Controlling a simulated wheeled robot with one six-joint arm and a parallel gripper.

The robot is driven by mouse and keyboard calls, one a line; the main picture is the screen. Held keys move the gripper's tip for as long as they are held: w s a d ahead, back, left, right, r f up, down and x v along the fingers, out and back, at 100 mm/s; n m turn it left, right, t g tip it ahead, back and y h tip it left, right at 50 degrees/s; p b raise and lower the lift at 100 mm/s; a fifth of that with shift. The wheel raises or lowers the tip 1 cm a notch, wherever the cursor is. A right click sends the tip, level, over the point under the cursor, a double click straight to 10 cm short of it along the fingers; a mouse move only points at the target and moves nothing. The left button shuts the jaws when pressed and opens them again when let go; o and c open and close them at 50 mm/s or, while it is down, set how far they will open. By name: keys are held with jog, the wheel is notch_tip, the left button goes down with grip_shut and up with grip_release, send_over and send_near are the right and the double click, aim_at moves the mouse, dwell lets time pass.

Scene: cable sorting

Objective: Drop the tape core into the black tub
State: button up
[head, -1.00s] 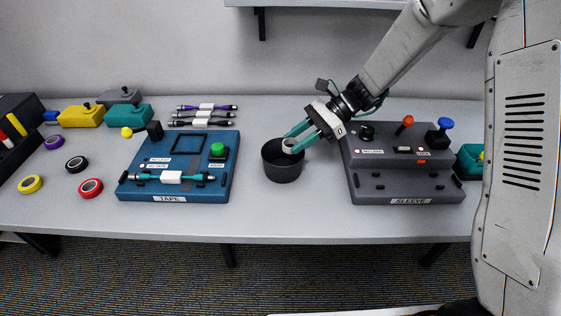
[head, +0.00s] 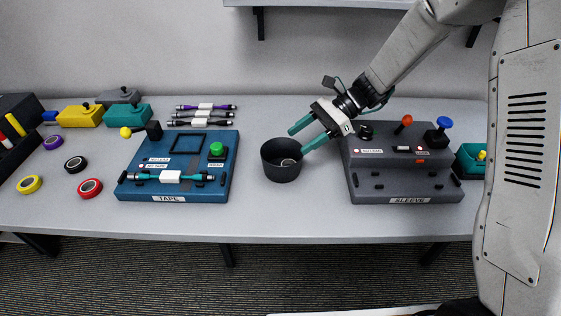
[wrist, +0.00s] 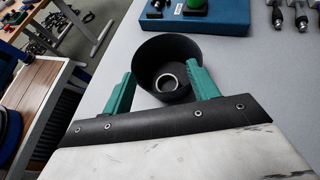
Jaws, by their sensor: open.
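The black tub (head: 282,172) stands on the table between the blue TAPE fixture and the grey SLEEVE fixture. The tape core (head: 288,162), a small pale ring, lies inside the tub. In the wrist view the tape core (wrist: 167,83) rests on the floor of the black tub (wrist: 157,45). My gripper (head: 297,139) is open and empty, its teal fingers just above and behind the tub's right rim. In the wrist view my gripper (wrist: 160,85) has its fingers apart on either side of the tub's near part.
The TAPE fixture (head: 222,180) holds a cable with a white label, left of the tub. The SLEEVE fixture (head: 405,190) is close on the right. Tape rolls, such as the red one (head: 90,188), lie at the left. The table in front of the tub is clear.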

jog(key=v, duration=0.5)
jog(key=shift+w+d+r, duration=0.1)
jog(key=shift+d+r, duration=0.05)
jog(key=shift+d, duration=0.1)
jog(key=s+d+r+n+t+h, duration=0.2)
jog(key=s+d+r+n+h, duration=0.1)
jog(key=s, duration=0.7)
jog(key=s+d+r+n+t+h, duration=0.2)
jog(key=s+d+r+n+h, duration=0.2)
jog(key=s, duration=0.6)
jog(key=s+d+r+n+t+h, duration=0.1)
jog(key=s+d+r+n+h, duration=0.3)
jog(key=s, duration=0.6)
jog(key=shift+s+d+r+n+t, duration=0.2)
jog(key=shift+d+r+n+t, duration=0.15)
jog(key=shift+d+n, duration=1.3)
jog(key=shift+d+m, duration=0.2)
jog(key=shift+m, duration=0.05)
